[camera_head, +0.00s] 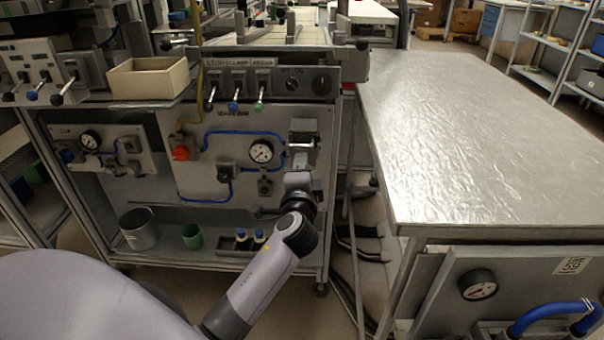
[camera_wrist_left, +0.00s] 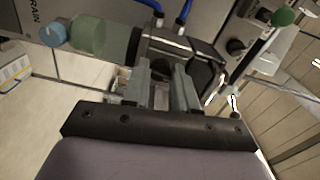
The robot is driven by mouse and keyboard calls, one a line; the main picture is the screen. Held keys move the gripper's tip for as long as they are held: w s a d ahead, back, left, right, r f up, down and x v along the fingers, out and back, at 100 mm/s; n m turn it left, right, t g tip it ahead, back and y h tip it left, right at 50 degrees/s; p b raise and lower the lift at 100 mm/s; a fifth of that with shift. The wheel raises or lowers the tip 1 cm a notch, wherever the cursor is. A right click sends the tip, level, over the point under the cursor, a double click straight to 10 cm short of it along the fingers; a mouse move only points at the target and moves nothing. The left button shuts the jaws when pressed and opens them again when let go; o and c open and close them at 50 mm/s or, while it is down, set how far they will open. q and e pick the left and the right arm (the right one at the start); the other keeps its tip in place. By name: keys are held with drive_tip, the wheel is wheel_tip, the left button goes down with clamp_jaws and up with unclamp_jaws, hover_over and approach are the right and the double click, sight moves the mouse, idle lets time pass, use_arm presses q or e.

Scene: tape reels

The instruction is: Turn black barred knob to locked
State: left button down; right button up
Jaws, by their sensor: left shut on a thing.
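My left gripper (camera_head: 300,161) reaches up to the right part of the grey valve panel, just below a dark-topped fitting (camera_head: 303,130). In the left wrist view the two fingers of my left gripper (camera_wrist_left: 161,80) are close together on a dark part between them, which I take for the black barred knob (camera_wrist_left: 160,70). The fingers and the gripper body hide most of it, so its bar's angle and any locked mark cannot be read. My right gripper is not in view.
A pressure gauge (camera_head: 261,151), a red knob (camera_head: 180,153) and blue hoses (camera_head: 245,133) are left of the gripper. Small levers (camera_head: 234,104) and a beige bin (camera_head: 148,78) are above. A bare metal table (camera_head: 470,130) stands at the right.

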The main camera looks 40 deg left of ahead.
use_arm(q)
drive_tip(key=shift+n, duration=0.4)
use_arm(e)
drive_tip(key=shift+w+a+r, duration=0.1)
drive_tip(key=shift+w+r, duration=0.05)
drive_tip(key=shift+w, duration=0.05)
use_arm(q)
drive_tip(key=c, duration=0.9)
unclamp_jaws()
drive_tip(key=shift+d, duration=0.1)
drive_tip(key=v, duration=0.7)
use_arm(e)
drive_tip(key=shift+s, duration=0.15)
use_arm(q)
drive_tip(key=shift+s, duration=0.1)
